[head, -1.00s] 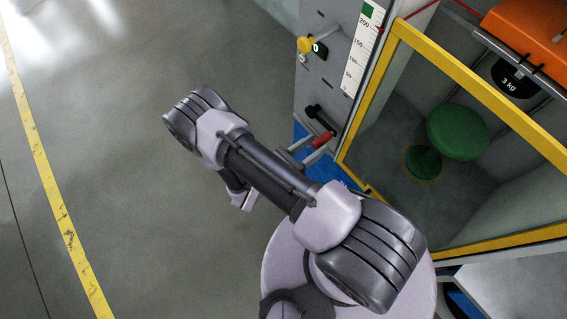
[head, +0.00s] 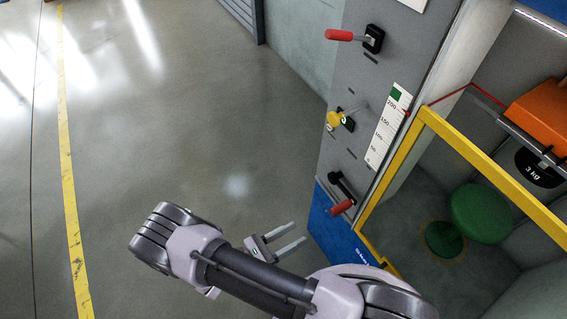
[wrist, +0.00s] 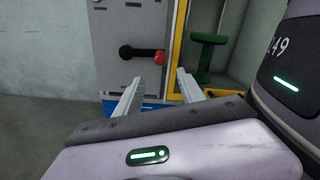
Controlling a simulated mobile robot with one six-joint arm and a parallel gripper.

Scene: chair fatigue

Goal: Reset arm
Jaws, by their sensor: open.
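My gripper (head: 292,238) is open and empty in the head view, in front of the lower part of a grey and blue machine column (head: 357,120). Its two fingers also show in the wrist view (wrist: 156,92), spread apart. A lower lever with a red knob (head: 342,206) sits on the column, to the upper right of the fingers and apart from them. In the wrist view this lever lies sideways, black with a red ball end (wrist: 159,57), just beyond the fingertips. Which part is the reset arm, I cannot tell.
An upper red-handled lever (head: 340,35) and a yellow knob (head: 334,118) are on the same column. A yellow-framed bay (head: 490,170) to the right holds a green stool-like piece (head: 482,213) and an orange block (head: 540,112). The floor to the left is clear.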

